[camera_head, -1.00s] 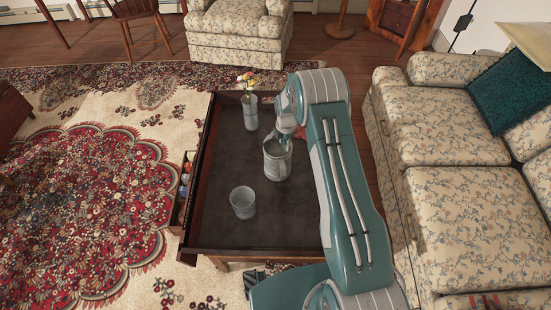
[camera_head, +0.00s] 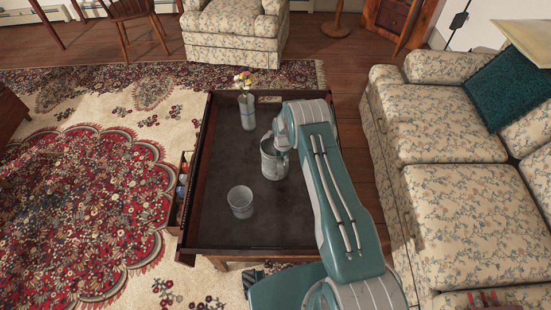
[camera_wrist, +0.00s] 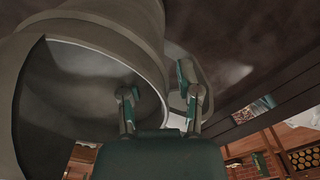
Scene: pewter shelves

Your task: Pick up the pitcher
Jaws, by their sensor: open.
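The grey metal pitcher (camera_head: 271,166) stands upright on the dark table, right of its middle. My gripper is at the pitcher's top right, with its fingers largely hidden by my wrist in the head view. In the wrist view the pitcher (camera_wrist: 110,25) fills the upper left, its wide mouth facing the camera. My open gripper (camera_wrist: 161,98) has its left finger in front of the mouth and its right finger over the handle, with the rim between them. I cannot tell whether either finger touches the pitcher.
A grey cup (camera_head: 240,201) stands left and nearer on the table (camera_head: 225,228). A vase with flowers (camera_head: 248,112) stands behind the pitcher. A floral sofa (camera_head: 440,130) is to the right, and an armchair (camera_head: 235,35) is beyond the table.

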